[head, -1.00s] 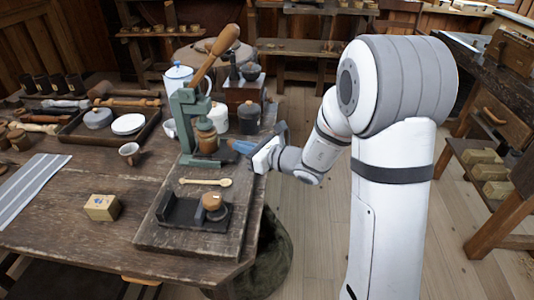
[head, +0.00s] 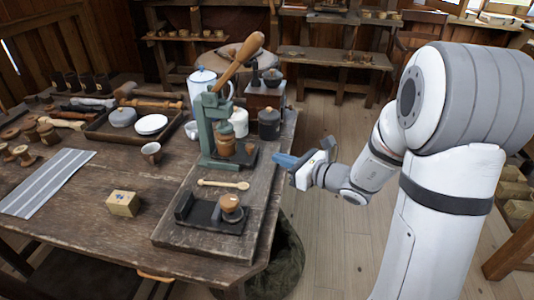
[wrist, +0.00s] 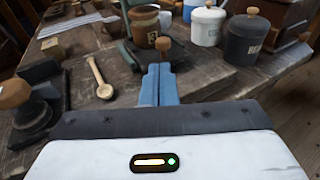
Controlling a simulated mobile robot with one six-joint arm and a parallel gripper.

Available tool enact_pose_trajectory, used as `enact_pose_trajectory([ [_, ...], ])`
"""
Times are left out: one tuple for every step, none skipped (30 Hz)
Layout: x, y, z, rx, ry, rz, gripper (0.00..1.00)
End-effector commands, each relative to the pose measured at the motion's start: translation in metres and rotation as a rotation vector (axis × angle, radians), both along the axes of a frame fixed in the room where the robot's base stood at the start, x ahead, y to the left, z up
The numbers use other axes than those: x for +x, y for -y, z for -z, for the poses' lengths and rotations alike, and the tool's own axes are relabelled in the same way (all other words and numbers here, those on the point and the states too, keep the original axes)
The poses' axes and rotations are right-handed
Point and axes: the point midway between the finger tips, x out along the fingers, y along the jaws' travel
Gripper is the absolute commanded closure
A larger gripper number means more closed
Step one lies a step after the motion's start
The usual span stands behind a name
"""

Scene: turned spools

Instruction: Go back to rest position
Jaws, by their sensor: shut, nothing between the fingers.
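My gripper (head: 287,160) has blue fingers that are shut and empty. In the head view it hangs past the right edge of the wooden table (head: 90,215), to the right of the green lever press (head: 212,110). The wrist view shows the shut blue fingers (wrist: 159,84) pointing toward the press and the dark canister (wrist: 246,40). The fingers touch nothing that I can see.
A board near the table's right edge holds a wooden spoon (head: 223,184) and a black stand with a wooden-topped tamper (head: 231,208). A small box (head: 123,203), a cup (head: 151,152) and a striped cloth (head: 45,183) lie further left.

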Motion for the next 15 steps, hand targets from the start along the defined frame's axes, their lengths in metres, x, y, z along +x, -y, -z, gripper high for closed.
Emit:
enact_pose_trajectory([
  [-0.007, 0.011, -0.003, 0.000, -0.001, 0.007, 1.00],
  [-0.010, 0.016, -0.003, -0.001, -0.002, 0.006, 1.00],
  [-0.015, 0.022, -0.005, 0.000, -0.002, 0.006, 1.00],
  [-0.019, 0.026, -0.005, 0.000, -0.002, 0.006, 1.00],
  [-0.022, 0.030, -0.006, -0.001, -0.002, 0.005, 1.00],
  [-0.025, 0.034, -0.006, -0.001, -0.001, 0.005, 1.00],
  [-0.027, 0.037, -0.007, -0.001, -0.002, 0.004, 1.00],
  [-0.029, 0.039, -0.007, -0.001, -0.002, 0.003, 1.00],
  [-0.031, 0.042, -0.007, -0.001, -0.002, 0.003, 1.00],
  [-0.033, 0.044, -0.007, -0.001, -0.003, 0.002, 1.00],
  [-0.034, 0.045, -0.007, -0.001, -0.003, 0.001, 1.00],
  [-0.035, 0.046, -0.007, -0.001, -0.003, 0.001, 1.00],
  [-0.036, 0.047, -0.008, -0.001, -0.003, 0.001, 1.00],
  [-0.036, 0.047, -0.008, -0.001, -0.003, 0.001, 1.00],
  [-0.036, 0.047, -0.008, -0.001, -0.003, 0.001, 1.00],
])
